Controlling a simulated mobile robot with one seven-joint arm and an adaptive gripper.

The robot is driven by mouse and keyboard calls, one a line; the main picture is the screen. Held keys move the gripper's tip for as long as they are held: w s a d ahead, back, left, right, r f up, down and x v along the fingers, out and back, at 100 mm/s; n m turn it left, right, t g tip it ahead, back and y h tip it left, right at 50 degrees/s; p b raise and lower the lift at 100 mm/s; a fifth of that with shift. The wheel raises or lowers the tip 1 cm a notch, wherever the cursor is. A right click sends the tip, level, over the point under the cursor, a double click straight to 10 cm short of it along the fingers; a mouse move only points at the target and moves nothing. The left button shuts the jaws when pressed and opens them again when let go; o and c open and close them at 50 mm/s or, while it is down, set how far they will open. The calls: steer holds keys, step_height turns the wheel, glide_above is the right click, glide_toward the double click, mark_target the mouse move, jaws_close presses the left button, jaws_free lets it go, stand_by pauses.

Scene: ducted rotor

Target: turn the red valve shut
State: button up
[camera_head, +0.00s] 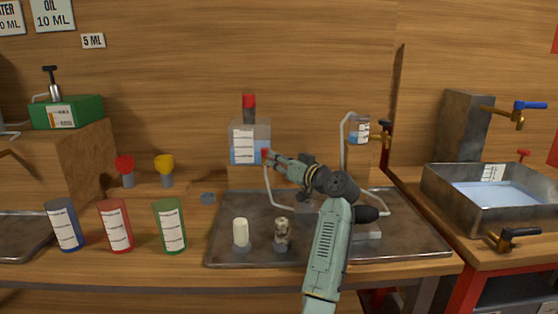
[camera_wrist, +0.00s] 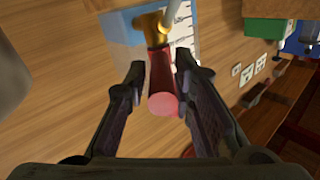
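The red valve handle (camera_wrist: 161,80) sits on a brass fitting (camera_wrist: 149,27) on the clear container of blue liquid (camera_wrist: 122,27). In the head view a little of the red handle (camera_head: 265,154) shows at the container's (camera_head: 237,150) right side, by the fingertips. My gripper (camera_wrist: 160,72) is open, with the handle between its fingers. A gap shows on the left of the handle. The right finger is very close, and I cannot tell whether it touches. In the head view my gripper (camera_head: 272,157) reaches left to the container, and my arm hides part of the area behind it.
A metal tray (camera_head: 228,250) below holds a white cylinder (camera_head: 240,233) and a metallic piece (camera_head: 281,234). Several colored cups, including a green one (camera_head: 170,226), stand left. A water basin (camera_head: 490,190) is far right.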

steer(key=shift+o, duration=1.4)
steer(key=v, duration=1.2)
steer(key=shift+c, duration=0.4)
